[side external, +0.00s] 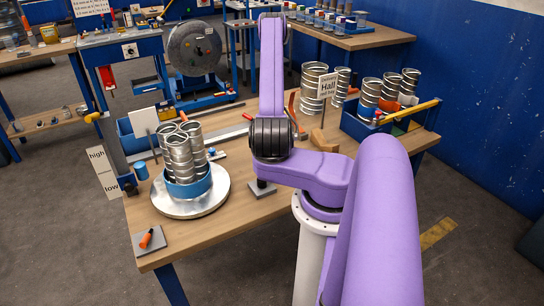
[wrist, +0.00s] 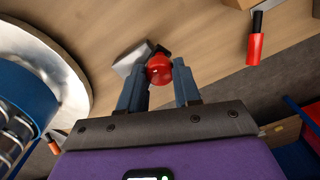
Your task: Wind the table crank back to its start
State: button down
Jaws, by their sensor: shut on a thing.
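A round red knob (wrist: 158,66) sits between the two blue fingertips of my gripper (wrist: 158,74) in the wrist view. It looks like the table crank's knob, and my gripper is shut on it. A short dark part and a grey plate (wrist: 131,58) show just behind the knob. In the side external view a grey plate (side external: 262,190) lies on the table below my wrist. My fingers and the knob are mostly hidden there by my arm. The crank's angle cannot be told clearly.
A round metal turntable (side external: 185,209) holding several shiny ducts in a blue ring (side external: 190,188) stands left of my gripper. An orange-handled item (side external: 147,239) lies at the front left corner. A blue tray (side external: 359,131) with ducts stands at the right. A "high/low" sign (side external: 102,172) is at the left edge.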

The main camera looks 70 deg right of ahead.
jog(key=c, duration=0.8)
grip_release()
notch_tip(320, 180, up, 17)
jog(key=shift+r, duration=0.2)
jog(key=shift+c, duration=0.2)
